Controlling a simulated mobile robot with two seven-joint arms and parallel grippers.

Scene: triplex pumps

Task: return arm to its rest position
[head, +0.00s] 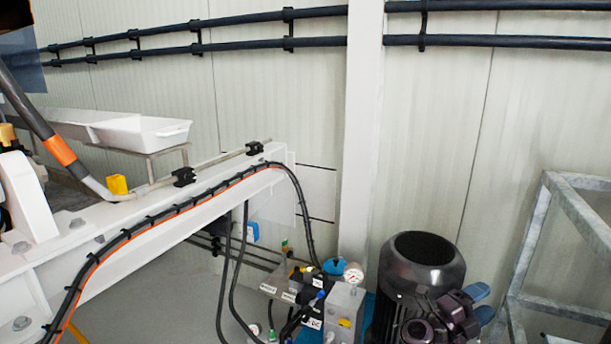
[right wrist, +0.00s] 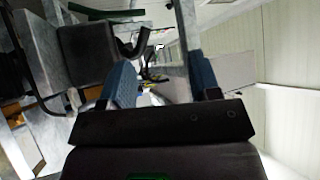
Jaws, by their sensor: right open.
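My right gripper (head: 482,303) is at the lower right of the head view, with its two blue fingers pointing right. In the picture it overlaps the lower right side of a black motor (head: 412,275); I cannot tell the gap between them. In the right wrist view the two blue fingers of my right gripper (right wrist: 163,75) stand wide apart with nothing held between them. My left gripper is not in view.
A galvanized metal frame (head: 565,205) stands at the right. A white beam (head: 185,225) carrying black and orange cables crosses the left. Gauges and a valve block (head: 343,308) sit left of the motor. A white post (head: 362,130) stands behind.

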